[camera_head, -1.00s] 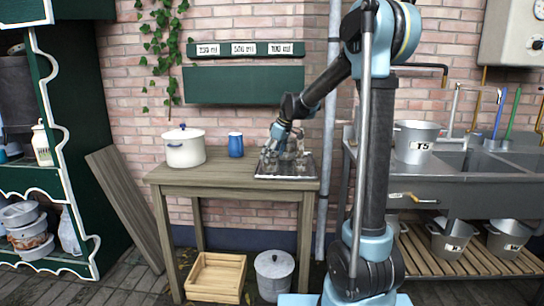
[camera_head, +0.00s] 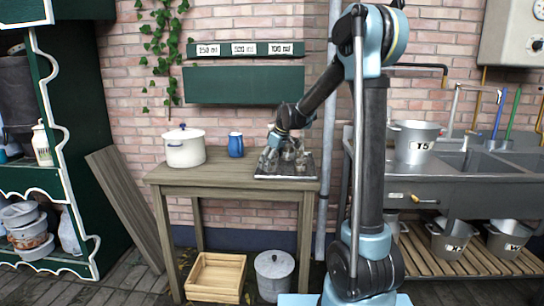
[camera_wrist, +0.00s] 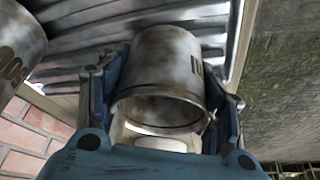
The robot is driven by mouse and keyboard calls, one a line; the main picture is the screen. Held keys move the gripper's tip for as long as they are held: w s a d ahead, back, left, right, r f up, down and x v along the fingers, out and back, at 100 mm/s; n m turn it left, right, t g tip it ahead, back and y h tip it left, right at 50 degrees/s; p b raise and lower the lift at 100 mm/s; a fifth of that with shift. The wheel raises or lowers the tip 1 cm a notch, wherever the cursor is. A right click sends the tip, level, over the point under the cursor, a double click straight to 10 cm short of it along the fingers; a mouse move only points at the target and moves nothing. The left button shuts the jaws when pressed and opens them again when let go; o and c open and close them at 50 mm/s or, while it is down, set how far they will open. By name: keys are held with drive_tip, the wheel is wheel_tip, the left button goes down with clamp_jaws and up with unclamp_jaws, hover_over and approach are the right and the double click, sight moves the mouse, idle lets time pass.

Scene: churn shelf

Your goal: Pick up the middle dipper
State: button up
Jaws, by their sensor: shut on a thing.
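Small worn metal dippers (camera_head: 270,157) stand on a ribbed metal tray (camera_head: 264,176) at the right end of the wooden table. My gripper (camera_head: 287,148) is down among them in the head view. In the wrist view my gripper (camera_wrist: 162,92) has its blue fingers on both sides of one grey, stained metal dipper (camera_wrist: 165,60), shut on it. The dipper's open rim faces the camera, and part of a dark marking shows at its right. Another dipper (camera_wrist: 18,45) with dark figures is at the left edge. I cannot tell whether the held dipper is clear of the tray.
A white lidded pot (camera_head: 185,150) and a blue mug (camera_head: 236,145) stand left on the table (camera_head: 225,173). A green board (camera_head: 244,85) and a rail with volume labels (camera_head: 245,49) hang above. A pipe (camera_head: 329,120) and the sink (camera_head: 470,160) are to the right.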

idle(0.3)
wheel_tip(320, 180, up, 10)
idle(0.5)
drive_tip(key=shift+s+d, duration=0.1)
